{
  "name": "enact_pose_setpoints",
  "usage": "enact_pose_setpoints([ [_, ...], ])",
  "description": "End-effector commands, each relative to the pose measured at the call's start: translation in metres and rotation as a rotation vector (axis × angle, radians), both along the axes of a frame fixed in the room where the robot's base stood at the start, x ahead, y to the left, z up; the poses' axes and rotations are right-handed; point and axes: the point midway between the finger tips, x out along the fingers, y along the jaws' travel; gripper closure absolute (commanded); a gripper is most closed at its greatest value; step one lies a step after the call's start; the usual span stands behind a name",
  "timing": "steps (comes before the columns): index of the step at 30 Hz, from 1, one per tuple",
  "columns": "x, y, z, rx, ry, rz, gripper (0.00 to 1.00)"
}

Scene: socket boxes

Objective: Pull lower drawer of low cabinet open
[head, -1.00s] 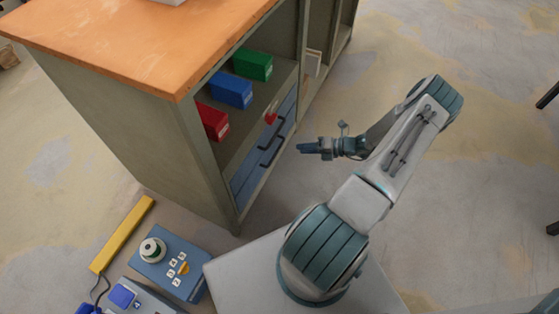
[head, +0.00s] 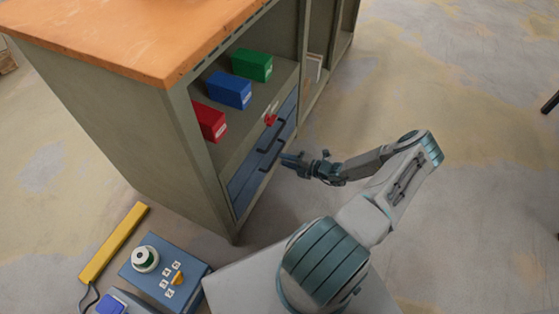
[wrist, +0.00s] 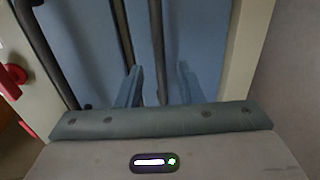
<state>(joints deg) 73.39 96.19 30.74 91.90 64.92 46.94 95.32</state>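The low cabinet (head: 130,140) has two blue drawer fronts with dark bar handles. In the head view, the lower drawer (head: 246,190) is under the upper drawer (head: 285,112); both look shut. My gripper (head: 285,159) is right in front of the lower drawer's handle (head: 268,160). In the wrist view, the lower drawer (wrist: 205,40) is on the right and the upper drawer (wrist: 90,30) on the left. My gripper's two fingers (wrist: 158,88) are apart, with the lower handle (wrist: 157,45) running between them. A gap shows on each side of the bar.
Red (head: 209,121), blue (head: 230,90) and green (head: 252,65) boxes stand on the shelf above the drawers. A red piece (head: 270,119) sits by the upper drawer. A blue button box (head: 165,272) and yellow bar (head: 114,243) are at lower left.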

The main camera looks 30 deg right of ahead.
Motion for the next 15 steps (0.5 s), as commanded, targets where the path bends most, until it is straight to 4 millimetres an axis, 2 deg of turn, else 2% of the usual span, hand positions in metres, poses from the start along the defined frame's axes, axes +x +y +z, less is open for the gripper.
enact_pose_setpoints([
  [6,0.022,0.017,-0.007,0.000,0.000,0.000,0.66],
  [15,0.027,0.022,-0.007,-0.001,0.000,0.000,0.66],
])
